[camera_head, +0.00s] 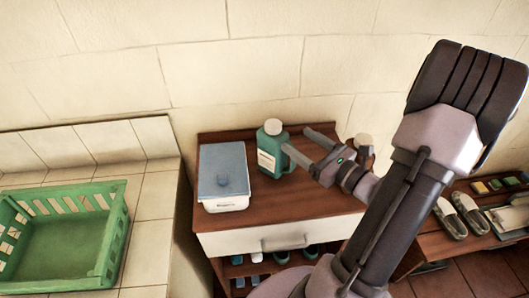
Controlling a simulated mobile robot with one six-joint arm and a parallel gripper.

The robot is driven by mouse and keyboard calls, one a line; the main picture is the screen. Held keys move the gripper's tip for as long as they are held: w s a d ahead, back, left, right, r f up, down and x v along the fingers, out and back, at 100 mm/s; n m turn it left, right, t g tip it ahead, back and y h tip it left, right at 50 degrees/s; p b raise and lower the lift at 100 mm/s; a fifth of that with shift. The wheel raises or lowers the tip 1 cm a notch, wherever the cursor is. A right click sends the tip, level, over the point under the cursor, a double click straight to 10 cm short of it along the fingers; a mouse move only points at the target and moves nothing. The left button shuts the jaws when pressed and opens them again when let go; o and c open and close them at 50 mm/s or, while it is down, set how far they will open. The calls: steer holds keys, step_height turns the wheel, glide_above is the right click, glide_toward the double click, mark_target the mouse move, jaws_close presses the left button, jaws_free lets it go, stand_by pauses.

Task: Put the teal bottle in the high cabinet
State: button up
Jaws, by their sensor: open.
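The teal bottle (271,149) has a pale cap and a white label. It stands upright on the brown wooden top of a small cabinet (300,203), near the wall. My gripper (298,145) is just to the right of the bottle, with its fingers apart and pointing left toward it. The near finger's tip overlaps the bottle's right edge in the picture; I cannot tell whether it touches. The high cabinet is not in view.
A lidded blue-and-white box (223,177) stands left of the bottle. A green crate (112,243) sits on the tiled counter (155,197) at left. A pale-capped container (362,141) is partly hidden behind my gripper. A low shelf with shoes (461,217) is at right.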

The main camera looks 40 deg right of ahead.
mark_target(279, 130)
steer(key=w, duration=0.3)
steer(key=w+b, duration=0.1)
steer(key=w, duration=0.2)
steer(key=w+a, duration=0.1)
steer(key=w, duration=0.3)
steer(key=shift+w+f, duration=0.1)
steer(key=shift+f, duration=0.1)
steer(key=shift+c, duration=0.7)
jaws_close()
